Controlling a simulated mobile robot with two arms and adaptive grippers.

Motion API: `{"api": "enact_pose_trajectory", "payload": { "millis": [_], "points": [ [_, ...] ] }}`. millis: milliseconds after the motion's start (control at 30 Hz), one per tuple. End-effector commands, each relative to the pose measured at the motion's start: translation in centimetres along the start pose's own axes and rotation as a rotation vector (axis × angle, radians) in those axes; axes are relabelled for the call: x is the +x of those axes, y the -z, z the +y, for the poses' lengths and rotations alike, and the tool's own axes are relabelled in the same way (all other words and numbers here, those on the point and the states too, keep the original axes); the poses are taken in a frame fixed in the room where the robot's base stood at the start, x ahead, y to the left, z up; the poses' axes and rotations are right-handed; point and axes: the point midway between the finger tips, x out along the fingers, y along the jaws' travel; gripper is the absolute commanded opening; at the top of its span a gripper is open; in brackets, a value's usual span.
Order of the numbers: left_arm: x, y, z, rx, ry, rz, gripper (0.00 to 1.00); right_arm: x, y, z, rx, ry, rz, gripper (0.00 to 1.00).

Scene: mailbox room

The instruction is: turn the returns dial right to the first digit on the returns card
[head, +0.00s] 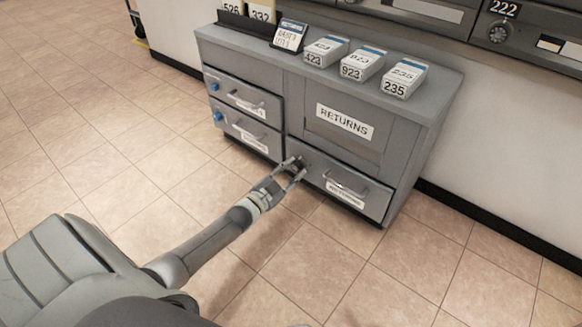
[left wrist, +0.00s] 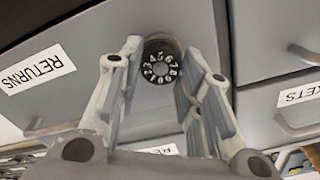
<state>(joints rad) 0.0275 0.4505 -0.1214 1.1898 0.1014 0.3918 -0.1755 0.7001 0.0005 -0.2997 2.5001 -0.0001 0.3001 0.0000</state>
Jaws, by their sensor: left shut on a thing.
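The returns dial (left wrist: 161,66) is a small black dial with white digits in the left wrist view. It sits on the grey cabinet front, left of the lower right drawer, and shows as a dark spot in the head view (head: 299,164). My left gripper (head: 295,170) is shut on the dial, one finger on each side; its fingers also show in the left wrist view (left wrist: 164,52). A framed card (head: 289,36) stands on the cabinet top; its small print is too blurred to read surely, so I cannot tell its digits. My right gripper is out of view.
The RETURNS panel (head: 343,122) is above the lower right drawer (head: 340,190). Two left drawers (head: 244,96) have blue knobs. Boxes marked 423, 923 and 235 (head: 404,78) stand on top. Tiled floor (head: 340,260) in front is clear.

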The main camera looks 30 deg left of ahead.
Motion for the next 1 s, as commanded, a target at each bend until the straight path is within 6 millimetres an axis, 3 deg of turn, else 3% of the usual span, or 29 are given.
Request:
{"api": "enact_pose_trajectory", "payload": {
  "millis": [400,967,1000],
  "points": [
    [0.00,0.02,0.11,0.195,-0.001,0.000,0.09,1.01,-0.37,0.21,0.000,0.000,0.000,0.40],
    [-0.01,-0.03,0.17,0.223,-0.001,0.000,0.09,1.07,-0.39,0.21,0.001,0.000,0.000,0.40],
    [-0.01,-0.03,0.16,0.223,-0.001,0.000,0.38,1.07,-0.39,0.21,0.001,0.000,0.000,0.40]
  ]
}}
